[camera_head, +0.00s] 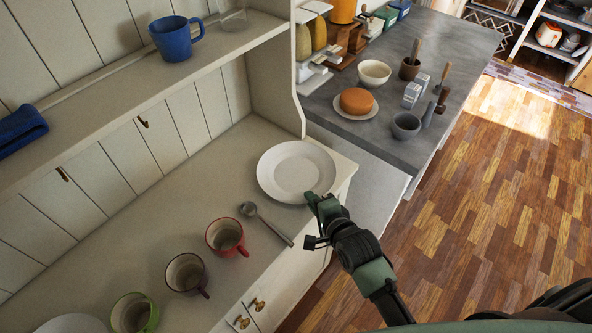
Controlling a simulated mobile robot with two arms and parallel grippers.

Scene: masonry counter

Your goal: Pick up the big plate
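A big white plate (285,176) lies flat at the right end of the cream cabinet counter. My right gripper (313,203), green and black, reaches in from the lower right. Its tips are at the plate's lower right rim and overlap it in the picture. I cannot tell whether the fingers are apart, or whether they touch or grip the rim. My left gripper is not in view.
A ladle (266,224) lies just below the plate. Red (226,236), dark (187,274) and green (133,314) mugs stand further left, near a partly cut-off white plate (73,324). A shelf upright (277,73) rises behind. A grey counter (437,70) holds bowls and a cheese plate.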

